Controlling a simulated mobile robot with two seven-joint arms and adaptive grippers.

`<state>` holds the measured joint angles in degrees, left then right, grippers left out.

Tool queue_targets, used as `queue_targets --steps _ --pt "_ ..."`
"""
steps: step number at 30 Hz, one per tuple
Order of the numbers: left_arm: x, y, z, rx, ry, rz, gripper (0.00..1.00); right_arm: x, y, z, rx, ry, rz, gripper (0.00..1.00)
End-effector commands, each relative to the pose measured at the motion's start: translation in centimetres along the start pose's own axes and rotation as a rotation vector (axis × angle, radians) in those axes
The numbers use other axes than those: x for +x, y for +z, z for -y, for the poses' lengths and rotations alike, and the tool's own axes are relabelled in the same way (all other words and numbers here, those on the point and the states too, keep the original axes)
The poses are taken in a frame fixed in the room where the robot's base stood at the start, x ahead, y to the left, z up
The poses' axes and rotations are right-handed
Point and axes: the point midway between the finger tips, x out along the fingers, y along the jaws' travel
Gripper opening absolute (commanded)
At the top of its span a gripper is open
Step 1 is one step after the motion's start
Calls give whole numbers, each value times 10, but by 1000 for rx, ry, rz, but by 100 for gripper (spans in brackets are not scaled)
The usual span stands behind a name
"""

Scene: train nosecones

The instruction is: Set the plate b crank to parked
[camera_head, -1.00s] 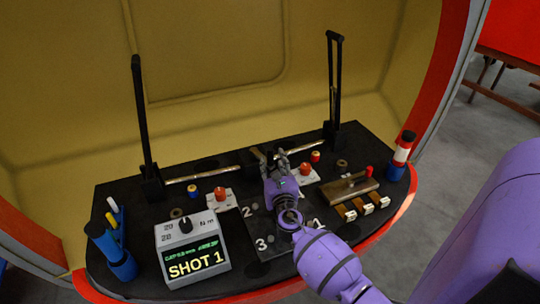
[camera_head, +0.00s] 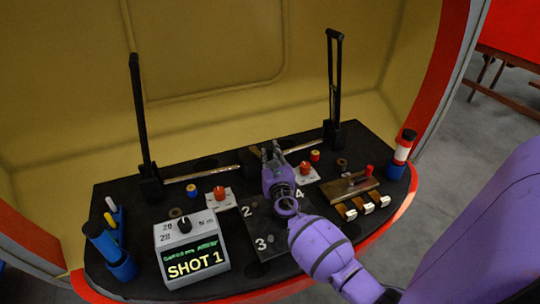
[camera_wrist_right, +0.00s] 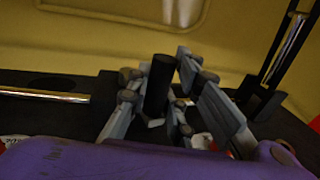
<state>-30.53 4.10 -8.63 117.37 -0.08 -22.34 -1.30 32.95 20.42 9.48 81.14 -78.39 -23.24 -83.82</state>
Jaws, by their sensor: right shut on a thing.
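My right gripper (camera_head: 271,152) reaches to the back middle of the black console top. In the right wrist view its fingers (camera_wrist_right: 158,68) stand on both sides of an upright black cylindrical grip (camera_wrist_right: 159,90), and they are shut on it. In the head view the gripper hides this grip, and I cannot tell for sure that it is the plate b crank's handle. Two white plates carry red knobs: a left one (camera_head: 220,194) and a right one (camera_head: 305,169), just right of the gripper. No plate lettering is readable. My left gripper is not in view.
Tall black uprights stand at the back left (camera_head: 138,110) and back right (camera_head: 333,90). A grey display box (camera_head: 191,247) reads SHOT 1. A wooden block with a red knob (camera_head: 350,188) and a red-white-blue cylinder (camera_head: 401,155) stand right.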

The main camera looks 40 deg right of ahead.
Motion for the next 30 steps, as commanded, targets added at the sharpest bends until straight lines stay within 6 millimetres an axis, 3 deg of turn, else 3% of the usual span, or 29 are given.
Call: queue_targets --steps 11,30 --pt "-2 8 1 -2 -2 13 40 0 -1 -1 8 10 -1 0" --pt "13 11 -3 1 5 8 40 5 -2 11 3 104 1 0"
